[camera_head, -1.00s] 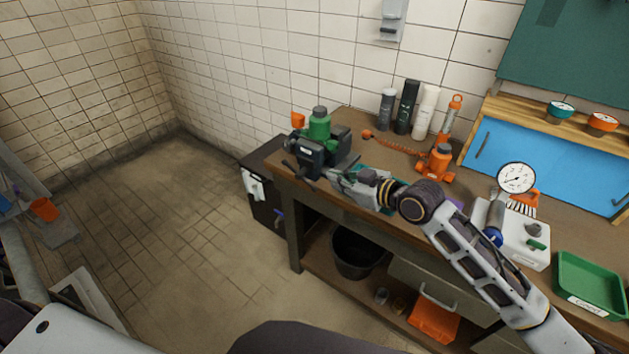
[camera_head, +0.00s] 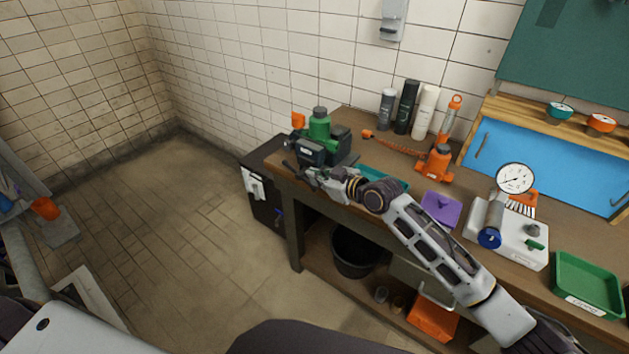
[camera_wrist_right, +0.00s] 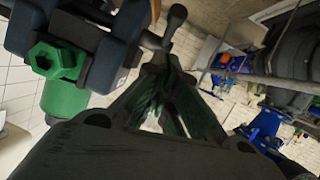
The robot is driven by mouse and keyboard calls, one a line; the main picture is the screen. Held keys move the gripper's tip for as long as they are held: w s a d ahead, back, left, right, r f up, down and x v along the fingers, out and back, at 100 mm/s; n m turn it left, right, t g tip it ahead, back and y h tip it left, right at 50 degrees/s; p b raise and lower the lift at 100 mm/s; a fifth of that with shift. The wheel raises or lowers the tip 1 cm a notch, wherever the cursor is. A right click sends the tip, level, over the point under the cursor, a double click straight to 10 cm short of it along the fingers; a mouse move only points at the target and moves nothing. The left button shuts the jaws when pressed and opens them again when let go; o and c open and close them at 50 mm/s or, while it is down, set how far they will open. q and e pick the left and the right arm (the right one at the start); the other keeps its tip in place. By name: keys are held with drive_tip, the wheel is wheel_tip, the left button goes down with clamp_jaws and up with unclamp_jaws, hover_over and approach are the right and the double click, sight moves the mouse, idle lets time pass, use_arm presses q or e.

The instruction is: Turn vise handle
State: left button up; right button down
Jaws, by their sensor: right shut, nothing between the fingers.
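The dark vise (camera_head: 312,152) sits at the left end of the workbench. Its handle (camera_head: 290,168) is a thin dark bar at the front, partly hidden by my gripper in the head view. In the right wrist view the vise body (camera_wrist_right: 100,50) fills the upper left, and the handle's ball end (camera_wrist_right: 177,13) shows at the top. My right gripper (camera_head: 308,176) is at the front of the vise, close by the handle. Its fingers (camera_wrist_right: 157,75) are shut with nothing between them. I cannot tell whether they touch the handle. My left gripper is not in view.

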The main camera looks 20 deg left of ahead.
sight(307, 183)
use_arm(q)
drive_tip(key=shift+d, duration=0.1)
use_arm(e)
drive_tip(key=shift+w+a+f, duration=0.2)
drive_tip(key=shift+a+f, duration=0.05)
drive_tip(key=shift+f, duration=0.35)
drive_tip(key=shift+w+a+f, duration=0.2)
drive_tip(key=shift+f, duration=0.35)
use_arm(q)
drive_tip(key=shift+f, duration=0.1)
use_arm(e)
drive_tip(key=shift+f, duration=0.15)
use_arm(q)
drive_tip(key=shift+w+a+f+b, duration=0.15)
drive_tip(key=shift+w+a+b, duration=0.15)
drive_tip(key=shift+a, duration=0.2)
use_arm(e)
drive_tip(key=shift+d+f, duration=0.1)
drive_tip(key=shift+f, duration=0.05)
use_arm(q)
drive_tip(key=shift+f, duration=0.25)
use_arm(e)
drive_tip(key=shift+f, duration=0.25)
use_arm(q)
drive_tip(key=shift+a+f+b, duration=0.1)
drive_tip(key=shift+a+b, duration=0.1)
drive_tip(key=shift+b, duration=0.15)
use_arm(e)
drive_tip(key=shift+f, duration=0.1)
